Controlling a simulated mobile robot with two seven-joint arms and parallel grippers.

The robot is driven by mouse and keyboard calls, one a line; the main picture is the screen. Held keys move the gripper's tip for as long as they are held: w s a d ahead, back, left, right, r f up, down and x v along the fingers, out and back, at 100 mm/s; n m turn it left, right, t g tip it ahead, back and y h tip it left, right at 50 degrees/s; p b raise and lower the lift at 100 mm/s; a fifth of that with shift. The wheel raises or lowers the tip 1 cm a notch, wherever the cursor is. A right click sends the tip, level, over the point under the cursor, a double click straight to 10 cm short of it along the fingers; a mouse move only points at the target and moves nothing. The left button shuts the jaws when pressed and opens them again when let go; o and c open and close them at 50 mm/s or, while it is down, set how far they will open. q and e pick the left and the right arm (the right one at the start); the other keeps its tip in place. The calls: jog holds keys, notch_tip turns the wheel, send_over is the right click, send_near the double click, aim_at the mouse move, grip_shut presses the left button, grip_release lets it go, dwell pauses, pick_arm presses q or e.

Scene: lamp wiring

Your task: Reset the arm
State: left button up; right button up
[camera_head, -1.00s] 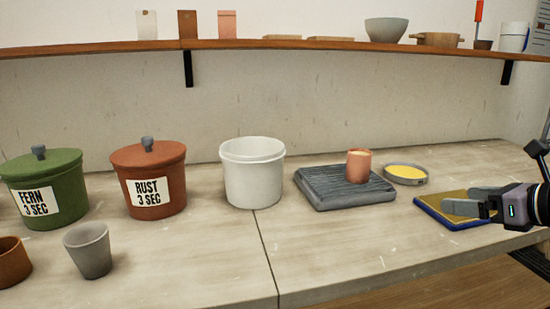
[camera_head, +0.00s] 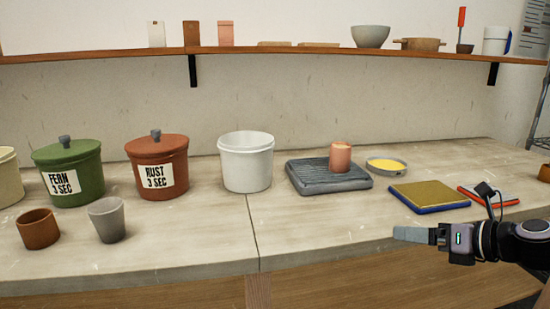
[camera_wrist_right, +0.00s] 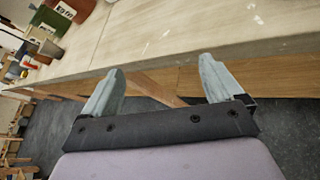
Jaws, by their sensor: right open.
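My right gripper (camera_head: 412,236) is at the right in the head view, at the counter's front edge, with my arm coming in from the right. In the right wrist view its two grey fingers (camera_wrist_right: 160,92) stand wide apart with nothing between them. The counter's front edge and wooden side lie beyond the fingertips there. My left gripper is not in the head view.
The counter (camera_head: 330,225) holds a green FERN jar (camera_head: 75,163), a rust RUST jar (camera_head: 150,150), a white bucket (camera_head: 246,165), two cups, a ridged grey slab (camera_head: 310,182) bearing a pink cup (camera_head: 340,158), a yellow-filled dish (camera_head: 386,164) and a gold-topped blue-edged pad (camera_head: 430,194). The front middle is clear.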

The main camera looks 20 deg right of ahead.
jog(key=s+a+f+m+y+p, duration=0.1)
jog(key=a+f+m+p, duration=0.1)
jog(key=a+f+m, duration=0.65)
jog(key=s+a+f+m+y+p, duration=0.2)
jog(key=a+f+m, duration=0.3)
jog(key=a, duration=0.6)
jog(key=s+a+f+m+g+h+p, duration=0.1)
jog(key=s+f+m, duration=0.3)
jog(key=m, duration=0.5)
jog(key=s+a+f+m+g+h+p, duration=0.1)
jog(key=s+a+f+m+h+p, duration=0.1)
jog(key=s+m, duration=0.7)
notch_tip(320, 180, down, 4)
jog(key=shift+s+a+r+m+h+p, duration=0.3)
jog(key=shift+m+h+p, duration=0.4)
jog(key=shift+h, duration=0.5)
